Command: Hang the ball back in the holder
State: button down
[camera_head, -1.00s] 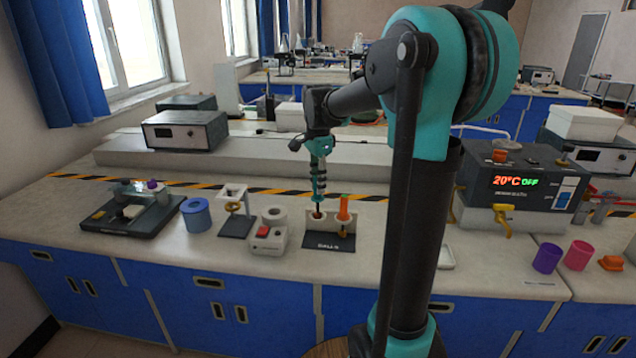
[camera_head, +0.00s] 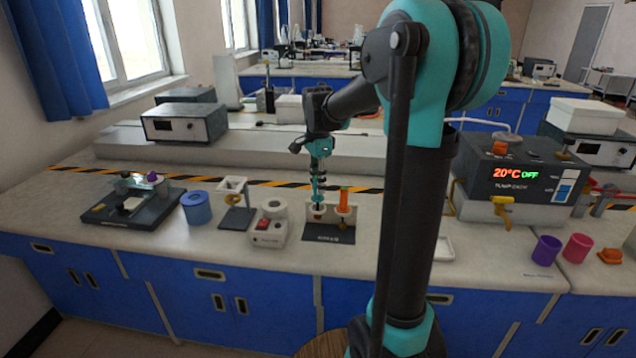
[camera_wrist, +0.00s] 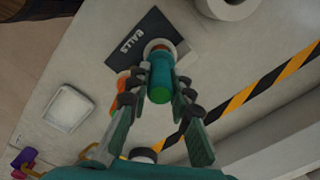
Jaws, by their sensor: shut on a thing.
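The ball holder (camera_head: 328,233) is a dark plate with a pale upright back on the bench, and its lettering reads "BALLS" in the wrist view (camera_wrist: 125,45). An orange-handled piece (camera_head: 344,199) stands in its right place. My gripper (camera_head: 318,192) points down over the left place. In the wrist view my gripper (camera_wrist: 158,98) is shut on a teal-green cylindrical handle (camera_wrist: 160,76), taken as the ball's handle. The handle's far end lines up with a pale ring with a brown centre (camera_wrist: 158,46). The ball itself is hidden, and I cannot tell whether it is seated.
A white device with a red switch (camera_head: 270,224) stands close left of the holder. Further left are a stand with a yellow part (camera_head: 236,204) and a blue cup (camera_head: 196,208). A white tray (camera_wrist: 68,109) lies beyond the orange piece. A heater display (camera_head: 516,176) stands right.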

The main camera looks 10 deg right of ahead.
jog(key=shift+f, duration=1.25)
jog(key=c, duration=1.3)
grip_release()
jog(key=shift+f, duration=0.1)
jog(key=shift+o, duration=0.2)
jog(key=o, duration=0.4)
jog(key=shift+r, duration=3.5)
jog(key=shift+s, duration=0.1)
